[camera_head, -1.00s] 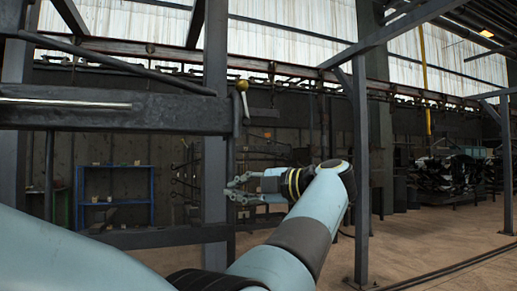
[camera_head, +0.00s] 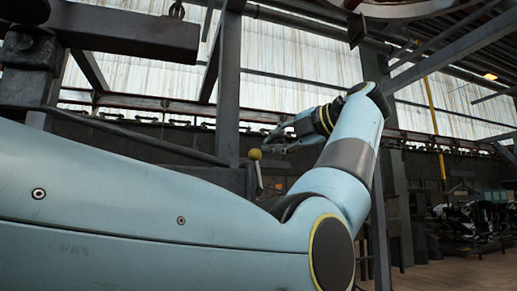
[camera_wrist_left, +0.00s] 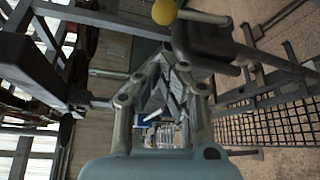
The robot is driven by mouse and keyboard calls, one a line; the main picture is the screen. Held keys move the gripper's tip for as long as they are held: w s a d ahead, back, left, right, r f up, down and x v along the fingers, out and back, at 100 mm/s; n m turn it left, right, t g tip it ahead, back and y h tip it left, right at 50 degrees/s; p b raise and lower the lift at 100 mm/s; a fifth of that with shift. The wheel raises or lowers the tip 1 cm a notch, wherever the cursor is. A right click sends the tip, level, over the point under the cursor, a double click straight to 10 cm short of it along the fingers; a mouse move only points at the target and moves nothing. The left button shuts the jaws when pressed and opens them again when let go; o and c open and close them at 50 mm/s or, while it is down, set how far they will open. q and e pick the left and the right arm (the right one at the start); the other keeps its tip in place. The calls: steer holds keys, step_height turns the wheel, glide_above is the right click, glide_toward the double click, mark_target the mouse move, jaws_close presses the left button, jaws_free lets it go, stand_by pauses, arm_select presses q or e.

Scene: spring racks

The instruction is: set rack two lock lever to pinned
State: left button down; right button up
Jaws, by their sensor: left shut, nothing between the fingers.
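The lock lever is a short pale rod (camera_head: 259,174) with a yellow ball knob (camera_head: 255,154) on top. It stands nearly upright beside a dark post in the head view. The knob also shows at the top edge of the left wrist view (camera_wrist_left: 164,11). My left gripper (camera_head: 268,147) is shut and empty, pointing left, close to the right of the knob in the picture. Its fingers (camera_wrist_left: 171,58) come together just below the knob in the wrist view. Whether they touch the lever I cannot tell. My right gripper is not in view.
A thick dark beam (camera_head: 125,30) crosses the upper left. A dark upright post (camera_head: 228,90) stands behind the lever. A dark bracket (camera_wrist_left: 205,42) lies close to the fingers in the wrist view. Mesh (camera_wrist_left: 270,124) and bare floor show at its right.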

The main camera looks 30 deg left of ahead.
arm_select(q)
steer(key=p+x, duration=0.2)
steer(key=x, duration=0.6)
steer(key=shift+w+a, duration=0.1)
steer(key=shift+a, duration=0.15)
steer(key=shift+w+a+f+p, duration=0.15)
steer(key=shift+a+p, duration=0.15)
steer(key=shift+a, duration=0.2)
